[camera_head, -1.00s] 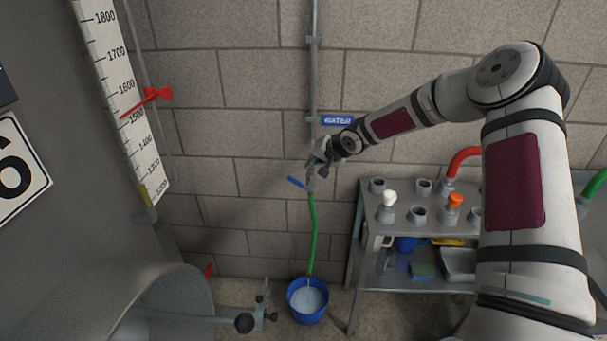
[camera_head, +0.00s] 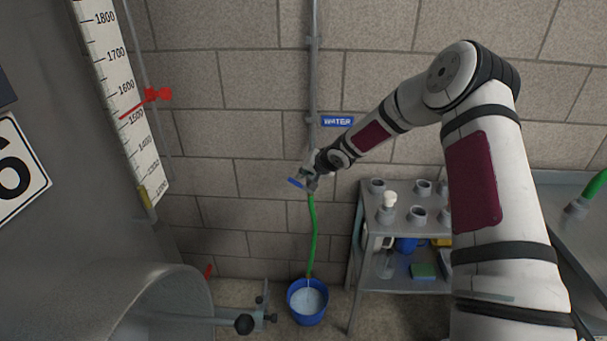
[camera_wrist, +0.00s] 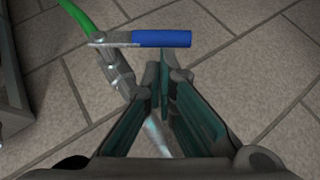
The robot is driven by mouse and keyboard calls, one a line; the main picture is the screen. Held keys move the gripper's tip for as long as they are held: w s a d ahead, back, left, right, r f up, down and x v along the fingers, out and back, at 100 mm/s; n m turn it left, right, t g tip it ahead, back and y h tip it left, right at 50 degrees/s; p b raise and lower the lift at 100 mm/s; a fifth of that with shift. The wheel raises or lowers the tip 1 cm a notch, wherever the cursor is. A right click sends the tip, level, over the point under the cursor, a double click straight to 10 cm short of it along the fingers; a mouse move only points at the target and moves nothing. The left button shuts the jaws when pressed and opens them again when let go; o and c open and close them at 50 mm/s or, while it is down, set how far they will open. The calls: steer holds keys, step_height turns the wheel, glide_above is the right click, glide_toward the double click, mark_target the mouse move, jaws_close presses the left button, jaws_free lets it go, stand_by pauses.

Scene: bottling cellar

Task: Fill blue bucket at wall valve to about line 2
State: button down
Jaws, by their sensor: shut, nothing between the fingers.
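The blue bucket (camera_head: 308,316) stands upright on the floor below the wall valve, with pale water inside. Its level marks cannot be read from here. A green hose (camera_head: 311,236) hangs from the valve down to the bucket, with a thin pale stream below its end. The valve's blue lever (camera_head: 296,183) points left; it lies across the wrist view (camera_wrist: 162,39), just beyond my fingertips. My gripper (camera_head: 309,178) is at the valve. In the wrist view my gripper (camera_wrist: 163,85) has its fingers together, with nothing between them. The gripper hides part of the valve in the head view.
A blue "WATER" sign (camera_head: 338,121) is on the wall beside the pipe (camera_head: 314,60). A metal rack (camera_head: 400,284) with fittings stands right of the bucket. A large tank (camera_head: 60,230) with a protruding manway (camera_head: 165,310) is at left.

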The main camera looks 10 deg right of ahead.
mark_target(292, 179)
steer(key=shift+a, duration=0.1)
steer(key=shift+a+f+h+b, duration=0.1)
steer(key=shift+a+h+b, duration=0.05)
steer(key=shift+h+b, duration=0.2)
steer(key=shift+w+a+f+n+h+b, duration=0.15)
steer(key=shift+a+n+h+b, duration=0.15)
steer(key=shift+b, duration=0.2)
steer(key=shift+a+g, duration=0.1)
steer(key=shift+g, duration=0.2)
steer(key=b, duration=0.1)
steer(key=a+f+h+b, duration=0.1)
steer(key=b, duration=0.1)
steer(key=shift+w+a+n+g+h, duration=0.15)
steer(key=shift+w+n+g+h, duration=0.15)
steer(key=shift+n, duration=0.1)
steer(key=f+h+b, duration=0.1)
steer(key=b, duration=0.2)
steer(key=shift+a+g+h+b, duration=0.25)
steer(key=shift+a+g+b, duration=0.05)
steer(key=shift+a+b, duration=0.05)
steer(key=shift+a+f+n+h+b, duration=0.2)
steer(key=shift+n+h+b, duration=0.3)
steer(key=shift+b, duration=0.65)
steer(key=shift+w+r, duration=0.1)
steer(key=shift+r, duration=0.1)
